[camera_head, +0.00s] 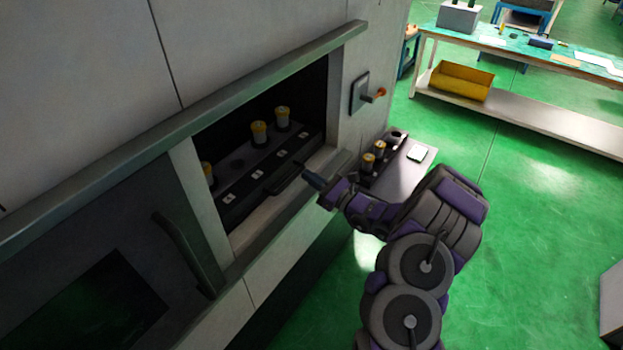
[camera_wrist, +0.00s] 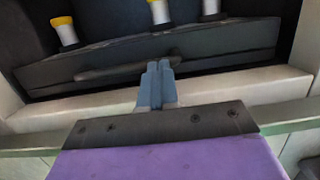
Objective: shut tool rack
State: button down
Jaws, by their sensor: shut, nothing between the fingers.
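The tool rack (camera_head: 240,197) is a dark tray inside the machine's opening, with yellow-topped tool holders (camera_head: 259,132) standing in it and small white labels along its front. Its dark bar handle (camera_head: 288,179) faces out above the light sill. The rack's front also shows in the wrist view (camera_wrist: 225,43), with the handle (camera_wrist: 115,69) along it. My gripper (camera_head: 314,181) is shut and empty at the right end of the handle. In the wrist view its blue fingertips (camera_wrist: 157,72) overlap the handle; I cannot tell whether they touch it.
A grey sliding door (camera_head: 95,260) with a vertical handle (camera_head: 187,252) stands left of the opening. A switch with an orange knob (camera_head: 379,93) is on the wall at right. A side shelf (camera_head: 405,172) holds more tool holders. Green floor (camera_head: 520,240) is free to the right.

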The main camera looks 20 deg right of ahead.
aim_at(299, 172)
jog(key=shift+a, duration=0.3)
jog(key=shift+w+a, duration=0.1)
jog(key=x, duration=0.3)
jog(key=shift+w+f, duration=0.3)
jog(key=shift+r, duration=0.1)
jog(key=shift+a+r, duration=0.1)
